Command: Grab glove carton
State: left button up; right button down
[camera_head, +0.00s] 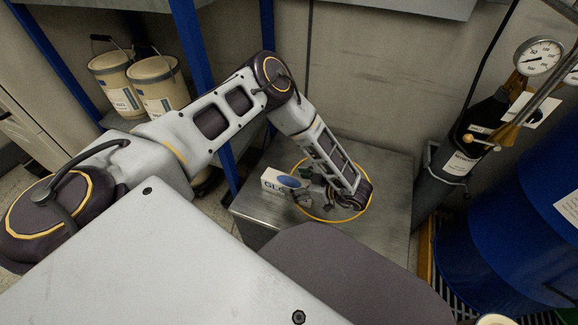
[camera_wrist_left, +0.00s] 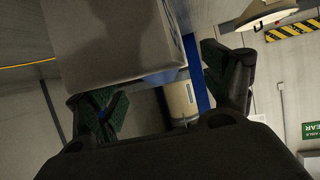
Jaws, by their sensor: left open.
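The glove carton (camera_head: 273,183) is a small white box with a blue oval and partly hidden lettering. It sits on the grey metal tabletop, and my gripper covers its right part. In the left wrist view the carton (camera_wrist_left: 115,40) fills the upper left as a large plain face. My left gripper (camera_head: 303,193) is open beside the carton. In the left wrist view its fingers (camera_wrist_left: 160,92) are spread, one near the carton's lower edge and one to its right. I cannot tell whether they touch it. My right gripper is not in view.
A yellow ring (camera_head: 331,219) lies on the tabletop (camera_head: 385,165) around the gripper. A gas cylinder (camera_head: 455,155) with a gauge and a blue drum (camera_head: 500,235) stand at the right. Blue shelf posts (camera_head: 192,45) and cream pails (camera_head: 158,88) are at the left. The tabletop's right part is clear.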

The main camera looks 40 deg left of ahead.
pick_arm(q)
jog(key=shift+a+f, duration=0.25)
jog(key=shift+a, duration=0.3)
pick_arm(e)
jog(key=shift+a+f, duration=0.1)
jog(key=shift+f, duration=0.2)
pick_arm(q)
jog(key=shift+c, duration=0.4)
jog(key=c, duration=1.4)
jog(key=shift+o, duration=0.2)
